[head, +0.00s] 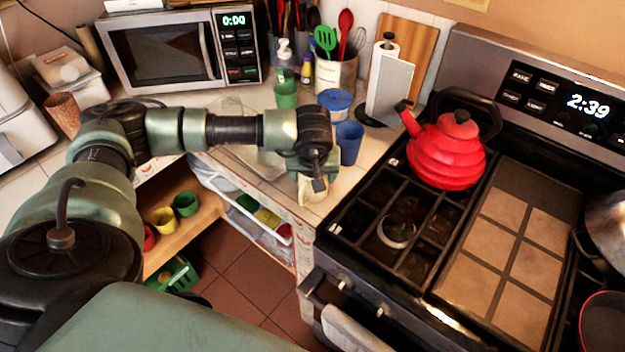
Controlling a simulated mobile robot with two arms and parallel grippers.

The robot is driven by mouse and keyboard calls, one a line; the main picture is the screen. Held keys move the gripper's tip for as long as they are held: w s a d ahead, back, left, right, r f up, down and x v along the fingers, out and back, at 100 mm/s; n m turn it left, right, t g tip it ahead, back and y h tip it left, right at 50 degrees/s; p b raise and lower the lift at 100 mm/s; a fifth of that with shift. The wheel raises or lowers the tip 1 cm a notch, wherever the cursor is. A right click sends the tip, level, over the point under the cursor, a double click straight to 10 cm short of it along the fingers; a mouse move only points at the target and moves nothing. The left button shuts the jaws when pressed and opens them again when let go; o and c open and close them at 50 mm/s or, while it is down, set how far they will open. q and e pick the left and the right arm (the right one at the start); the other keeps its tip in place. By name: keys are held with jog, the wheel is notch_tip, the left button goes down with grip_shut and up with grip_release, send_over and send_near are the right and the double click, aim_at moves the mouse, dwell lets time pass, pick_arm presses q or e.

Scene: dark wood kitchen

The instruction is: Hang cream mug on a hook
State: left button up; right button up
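A cream mug (313,194) is at the counter's corner beside the stove, directly below my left gripper (319,182). The gripper points down and its fingers overlap the mug's upper part. The wrist hides part of the mug. I cannot tell whether the fingers are closed on it, or whether it rests on the counter. A yellow mug (163,219), a green mug (186,204) and a partly hidden red mug (149,238) are at a low wooden shelf on the left. I cannot make out any hook. My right gripper is out of view.
A blue cup (348,142) and a green cup (286,94) stand on the counter behind my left wrist. A red kettle (446,149) sits on the stove (400,215). Below the counter are open drawers (250,219) and a green crate (175,275) on the tiled floor.

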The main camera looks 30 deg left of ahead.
pick_arm(q)
jog(key=shift+w+r, duration=0.1)
jog(key=shift+r, duration=0.5)
notch_tip(320, 180, up, 19)
jog(key=b, duration=0.4)
jog(key=shift+f, duration=0.1)
